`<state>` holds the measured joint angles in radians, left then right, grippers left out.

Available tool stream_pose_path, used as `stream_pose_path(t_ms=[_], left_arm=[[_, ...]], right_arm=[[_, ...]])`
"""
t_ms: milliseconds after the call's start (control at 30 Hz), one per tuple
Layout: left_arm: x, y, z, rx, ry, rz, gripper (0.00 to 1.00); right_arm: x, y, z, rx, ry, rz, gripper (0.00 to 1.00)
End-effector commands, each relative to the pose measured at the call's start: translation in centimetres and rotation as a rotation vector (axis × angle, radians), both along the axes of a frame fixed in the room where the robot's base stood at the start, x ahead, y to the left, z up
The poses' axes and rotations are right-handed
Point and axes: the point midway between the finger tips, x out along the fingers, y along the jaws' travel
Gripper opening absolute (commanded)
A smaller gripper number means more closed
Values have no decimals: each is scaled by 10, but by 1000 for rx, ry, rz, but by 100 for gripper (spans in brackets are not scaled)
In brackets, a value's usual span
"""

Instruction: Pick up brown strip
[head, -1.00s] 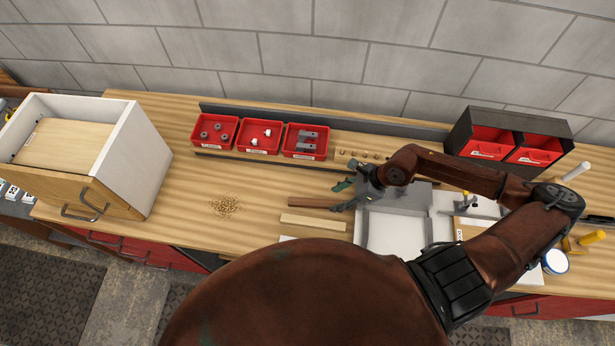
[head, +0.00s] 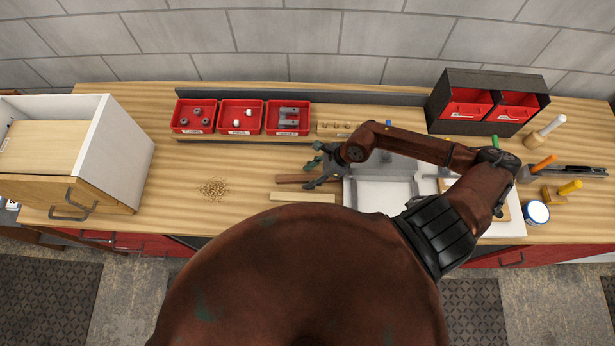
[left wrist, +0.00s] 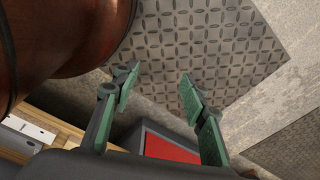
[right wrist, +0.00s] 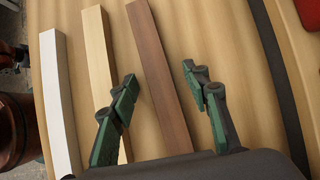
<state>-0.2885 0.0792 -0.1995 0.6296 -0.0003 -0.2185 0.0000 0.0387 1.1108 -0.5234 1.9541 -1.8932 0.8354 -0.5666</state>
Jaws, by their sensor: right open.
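The brown strip (head: 293,179) lies flat on the wooden bench, left of the white-floored grey tray. In the right wrist view the brown strip (right wrist: 158,70) runs lengthwise between my open fingers, nearer the left one at its far end. My right gripper (head: 314,172) is over the strip's right part, open and empty; its fingers (right wrist: 160,78) stand apart on either side. I cannot tell its exact height above the strip. My left gripper (left wrist: 159,75) is open and empty, over the floor; it does not show in the head view.
A pale wood strip (head: 303,197) lies parallel in front of the brown one. A white strip (right wrist: 55,100) lies beyond it. Red bins (head: 240,118) stand behind. A pile of small pieces (head: 213,188) is at left. The grey tray (head: 347,192) is close on the right.

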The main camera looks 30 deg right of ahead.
Motion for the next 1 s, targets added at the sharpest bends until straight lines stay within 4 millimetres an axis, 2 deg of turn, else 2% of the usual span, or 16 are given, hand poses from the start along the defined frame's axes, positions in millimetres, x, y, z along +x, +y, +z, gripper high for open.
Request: stream_pose_path(t_ms=[100,333,700,1000], left_arm=[[-7,1,-1,1,9,1,40],[-23,1,-2,2,30,5,40],[-19,2,-2,2,26,4,40],[-15,1,-1,2,19,3,40]], right_arm=[[0,0,0,0,0,0,43],[0,0,0,0,0,0,27],[0,0,0,0,0,0,1],[0,-1,1,0,-1,-1,0]])
